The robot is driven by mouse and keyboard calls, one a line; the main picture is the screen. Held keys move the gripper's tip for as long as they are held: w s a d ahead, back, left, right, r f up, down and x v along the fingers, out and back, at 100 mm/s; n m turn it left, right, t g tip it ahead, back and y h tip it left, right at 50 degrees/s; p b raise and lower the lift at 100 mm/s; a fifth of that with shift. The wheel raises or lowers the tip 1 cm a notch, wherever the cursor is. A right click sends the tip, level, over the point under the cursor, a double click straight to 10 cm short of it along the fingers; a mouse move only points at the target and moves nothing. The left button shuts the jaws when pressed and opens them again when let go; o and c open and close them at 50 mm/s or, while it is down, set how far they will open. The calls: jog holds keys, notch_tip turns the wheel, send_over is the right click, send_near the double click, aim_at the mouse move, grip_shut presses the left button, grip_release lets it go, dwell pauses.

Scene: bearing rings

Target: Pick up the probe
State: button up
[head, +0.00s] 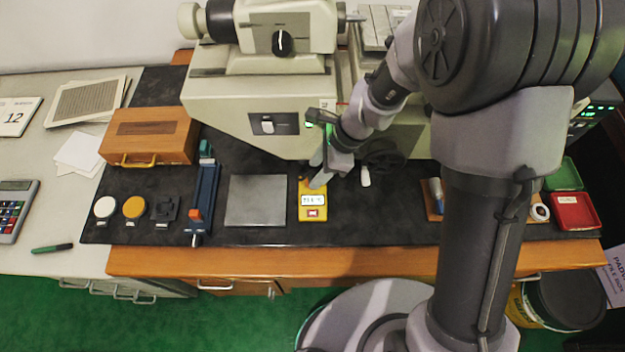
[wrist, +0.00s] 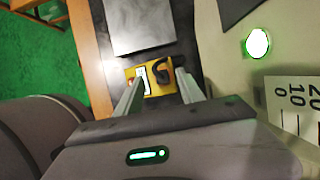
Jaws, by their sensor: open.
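A yellow device with a small white display and a red-marked button (head: 312,208) lies on the dark mat, just right of a grey plate. I take it to be the probe. It also shows in the wrist view (wrist: 151,89), with a dark curved part (wrist: 162,69) on it. My gripper (head: 317,174) is over the far end of the device, fingers pointing down. In the wrist view my gripper (wrist: 157,78) is open, with the device between and beyond its fingertips. I cannot tell whether the fingers touch it. My gripper hides part of its far end in the head view.
The grey plate (head: 256,201) and a blue fixture (head: 205,195) lie to the left. A large beige machine (head: 225,112) stands behind. A wooden case (head: 150,133) is at the back left. A red tray (head: 575,211) is at the right. The mat in front of the device is clear.

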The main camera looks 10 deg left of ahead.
aim_at(313, 175)
jog(key=b+x, duration=0.1)
jog(key=x, duration=0.3)
jog(key=shift+w, duration=0.15)
jog(key=shift+d, duration=0.1)
jog(key=shift+c, duration=0.8)
grip_shut()
jog(key=shift+r, duration=0.15)
